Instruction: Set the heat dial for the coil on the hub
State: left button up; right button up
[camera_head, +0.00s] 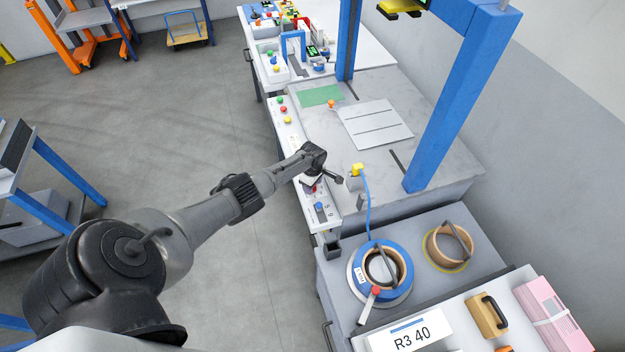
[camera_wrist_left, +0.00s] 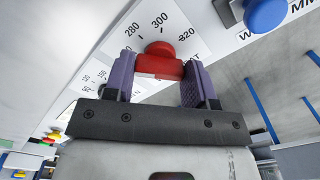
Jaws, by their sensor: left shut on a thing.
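The red heat dial (camera_wrist_left: 160,66) sits on a white scale panel in the left wrist view. Marks 280, 300 and 320 show around its far side, and its rounded end lies nearest 300. My left gripper (camera_wrist_left: 161,72) is shut on the dial, one purple finger on each side. In the head view the left gripper (camera_head: 314,180) reaches down onto the front panel of the bench and mostly hides the dial. A coil (camera_head: 358,270) with a blue outer band sits around a hub on the grey cabinet. My right gripper is not in view.
A blue dial (camera_head: 320,207) is beside the red one. A card reading R3 40 (camera_head: 412,338) stands at the front. A second, brown reel (camera_head: 433,247) is right of the coil. Blue posts (camera_head: 450,100) rise from the bench.

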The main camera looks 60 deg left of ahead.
pick_arm(q)
jog(key=shift+r+n+p, duration=0.1)
jog(key=shift+n+p, duration=0.25)
jog(key=shift+n, duration=0.15)
dwell(0.3)
jog(key=o, duration=0.9)
jog(key=shift+o, duration=0.2)
notch_tip(320, 180, up, 14)
jog(key=p, duration=0.5)
jog(key=shift+f, duration=0.2)
